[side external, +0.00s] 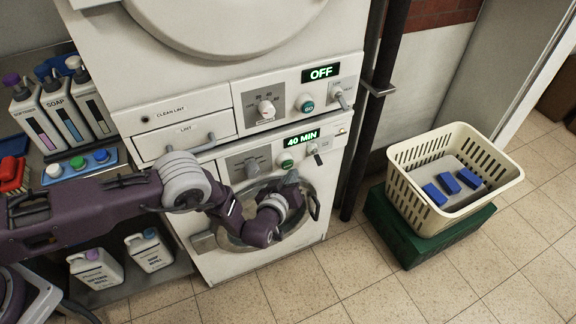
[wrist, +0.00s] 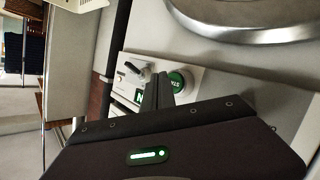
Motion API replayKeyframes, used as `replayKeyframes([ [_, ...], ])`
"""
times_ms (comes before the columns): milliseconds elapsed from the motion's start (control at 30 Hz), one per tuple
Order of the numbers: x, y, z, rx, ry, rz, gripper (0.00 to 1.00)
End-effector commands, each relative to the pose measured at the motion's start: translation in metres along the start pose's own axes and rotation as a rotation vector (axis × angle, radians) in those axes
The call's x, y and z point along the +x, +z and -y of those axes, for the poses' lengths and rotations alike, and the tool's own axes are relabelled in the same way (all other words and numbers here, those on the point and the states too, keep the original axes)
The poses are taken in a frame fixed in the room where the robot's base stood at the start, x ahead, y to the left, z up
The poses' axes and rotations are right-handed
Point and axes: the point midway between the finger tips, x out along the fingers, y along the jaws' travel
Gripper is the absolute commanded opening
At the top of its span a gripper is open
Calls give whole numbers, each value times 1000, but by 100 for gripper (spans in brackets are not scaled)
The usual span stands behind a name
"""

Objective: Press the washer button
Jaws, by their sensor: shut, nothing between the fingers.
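The washer (side external: 312,225) is the lower white machine in the side view. Its panel has a green-lit display (side external: 302,139) reading 40 MIN and a round green button (side external: 286,161) below it. In the wrist view the green button (wrist: 179,82) shows white lettering, partly cut by my fingers. My gripper (side external: 291,176) is just below the panel in the side view. In the wrist view my gripper (wrist: 159,77) is shut and empty, its fingertips beside the button's left edge. I cannot tell whether they touch it.
The dryer above has an OFF display (side external: 321,73) and its own green button (side external: 305,103). A knob (side external: 252,167) and a small switch (side external: 314,150) flank the washer button. A dark pipe (side external: 373,110) stands right of the machines. A cream basket (side external: 408,170) sits on a green crate (side external: 400,240).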

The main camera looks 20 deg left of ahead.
Motion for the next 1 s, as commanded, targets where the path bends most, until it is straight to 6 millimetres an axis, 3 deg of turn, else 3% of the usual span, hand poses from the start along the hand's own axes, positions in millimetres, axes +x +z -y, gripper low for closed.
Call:
replayKeyframes([
  [267,-1,1,-1,0,0,1,0],
  [767,-33,24,-25,0,2,1,0],
  [1000,-35,25,-26,0,0,0,0],
])
